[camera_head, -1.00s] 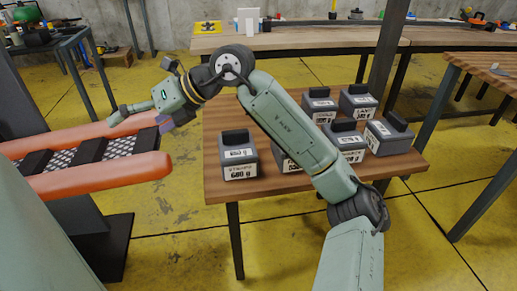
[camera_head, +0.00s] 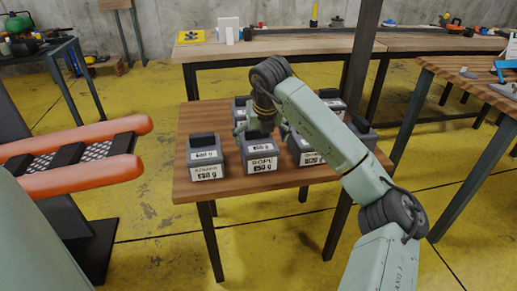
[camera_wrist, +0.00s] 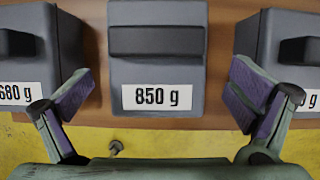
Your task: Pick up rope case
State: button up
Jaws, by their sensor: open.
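My gripper (camera_wrist: 157,100) is open, with one purple-padded finger on each side of this case's near end. It holds nothing. In the head view my gripper (camera_head: 258,128) is above the rope case and partly hidden by my wrist.
A similar case (camera_head: 204,158) stands close on the left and another (camera_head: 304,150) on the right, leaving narrow gaps. More cases stand behind. The wooden table (camera_head: 225,190) has a bare strip in front.

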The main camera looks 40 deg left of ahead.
aim_at(259, 142)
jog(key=shift+p+x, duration=0.7)
jog(key=shift+x, duration=2.05)
jog(key=shift+s, duration=0.15)
jog(key=shift+c, duration=0.5)
jog(key=c, duration=1.7)
jog(key=shift+r, duration=0.15)
jog(key=shift+c, duration=0.4)
